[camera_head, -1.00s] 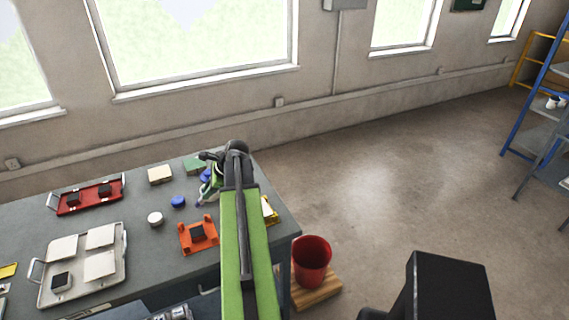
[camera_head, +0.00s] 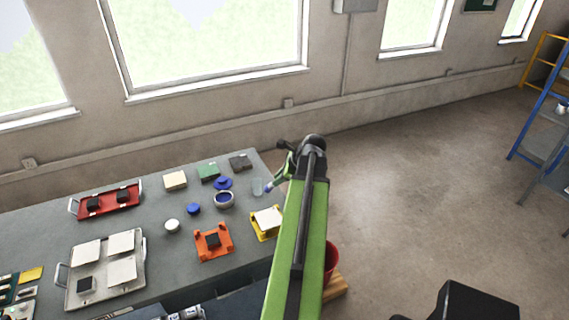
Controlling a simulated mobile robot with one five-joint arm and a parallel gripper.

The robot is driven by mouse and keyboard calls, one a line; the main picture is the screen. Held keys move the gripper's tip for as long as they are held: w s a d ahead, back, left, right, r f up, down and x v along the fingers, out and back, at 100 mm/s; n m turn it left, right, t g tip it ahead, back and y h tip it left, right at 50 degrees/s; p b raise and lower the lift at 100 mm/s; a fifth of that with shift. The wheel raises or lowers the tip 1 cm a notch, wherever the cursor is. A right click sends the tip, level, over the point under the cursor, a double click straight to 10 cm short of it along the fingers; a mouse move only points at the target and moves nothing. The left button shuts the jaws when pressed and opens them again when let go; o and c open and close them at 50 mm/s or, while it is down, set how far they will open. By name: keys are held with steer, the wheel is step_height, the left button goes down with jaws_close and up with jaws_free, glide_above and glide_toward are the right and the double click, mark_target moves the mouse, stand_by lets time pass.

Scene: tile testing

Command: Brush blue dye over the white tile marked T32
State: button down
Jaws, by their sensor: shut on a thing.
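My gripper (camera_head: 276,183) is at the far right part of the bench, partly hidden by my green arm. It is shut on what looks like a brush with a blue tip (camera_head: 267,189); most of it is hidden. The tip is above or beside a small clear vessel, right of an open pot of blue dye (camera_head: 224,200). A white tile (camera_head: 267,215) lies on a yellow holder (camera_head: 257,234), nearer than the tip and apart from it. More white tiles (camera_head: 122,270) lie on a light tray (camera_head: 76,303). No T32 mark is legible.
An orange holder (camera_head: 213,254) with a dark block is left of the yellow one. Blue lids, a white round pot (camera_head: 172,225) and several blocks stand around. A red tray (camera_head: 108,210) is far left. A red bucket (camera_head: 331,258) stands beside the bench, partly behind my arm.

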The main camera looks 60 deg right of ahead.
steer(key=f+b, duration=0.1)
steer(key=s+f+b, duration=0.1)
steer(key=b, duration=0.1)
steer(key=s+d+f+b, duration=0.1)
steer(key=b, duration=0.1)
steer(key=shift+f, duration=0.4)
